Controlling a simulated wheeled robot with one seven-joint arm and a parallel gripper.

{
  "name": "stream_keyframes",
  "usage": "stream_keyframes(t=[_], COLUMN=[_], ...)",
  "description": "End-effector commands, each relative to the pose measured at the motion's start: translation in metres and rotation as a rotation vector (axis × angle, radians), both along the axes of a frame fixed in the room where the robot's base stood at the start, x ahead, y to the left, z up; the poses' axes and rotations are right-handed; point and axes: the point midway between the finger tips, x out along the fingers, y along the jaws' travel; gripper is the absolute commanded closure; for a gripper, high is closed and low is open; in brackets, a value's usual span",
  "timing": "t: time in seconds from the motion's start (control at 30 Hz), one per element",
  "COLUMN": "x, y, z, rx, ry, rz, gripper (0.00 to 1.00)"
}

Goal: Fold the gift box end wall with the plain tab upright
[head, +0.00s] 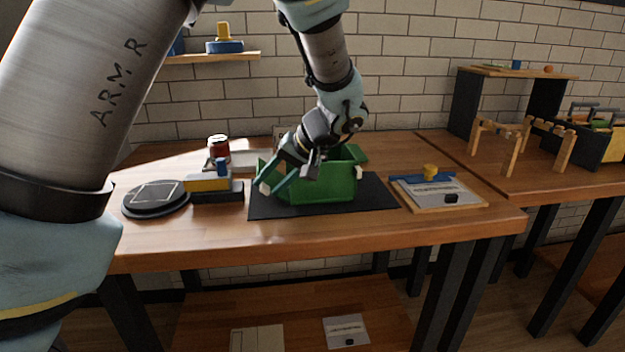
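The green gift box (322,186) sits on a dark mat (375,200) on the wooden table. Its front wall stands up, and flaps lean outward at its left and right ends. A pale piece shows at the left end and another at the right end (359,172). My gripper (283,178) reaches down from above at the left part of the box, beside the left flap. My wrist hides part of the box's inside and back. The fingers are too small and dark to tell whether they touch the flap or are open. I cannot tell which end has the plain tab.
To the right is a clipboard-like board (440,193) with a blue and yellow item. The table's front strip is clear.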

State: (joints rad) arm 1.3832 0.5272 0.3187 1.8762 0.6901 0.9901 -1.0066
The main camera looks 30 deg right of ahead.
Motion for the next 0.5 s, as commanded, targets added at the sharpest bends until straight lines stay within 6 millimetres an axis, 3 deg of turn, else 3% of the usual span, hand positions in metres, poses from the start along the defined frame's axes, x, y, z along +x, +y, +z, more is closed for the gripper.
stream_keyframes(t=[0.5], x=[-0.011], y=[0.002], z=[0.004], rx=[-0.002], ry=[0.0], rz=[-0.001], gripper=[0.55])
